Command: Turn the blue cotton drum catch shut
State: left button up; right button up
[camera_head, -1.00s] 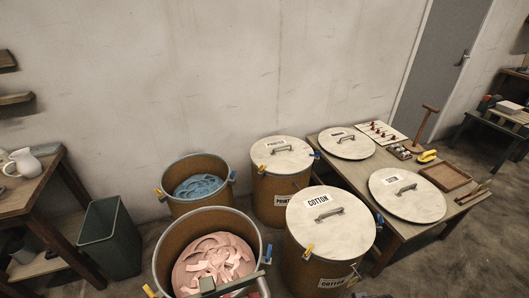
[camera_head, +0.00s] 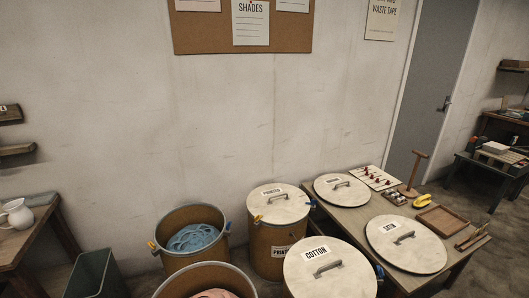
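The cotton drum stands at the bottom centre, cut off by the frame's lower edge. Its pale round lid (camera_head: 352,262) is on, with a grey handle (camera_head: 328,268) and a COTTON label (camera_head: 317,252). A blue catch (camera_head: 379,271) shows at the right edge of this lid. It is too small to tell whether it is turned shut. The drum's front and its other catches are out of view. Neither of my grippers is in view.
A lidded drum labelled PRINTED (camera_head: 277,237) stands behind. An open drum of blue tape (camera_head: 195,240) and an open drum of pink tape (camera_head: 205,270) are to the left. A table (camera_head: 352,222) on the right holds two loose lids, a tray and tools.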

aim_at(381, 272)
jog(key=z, duration=1.2)
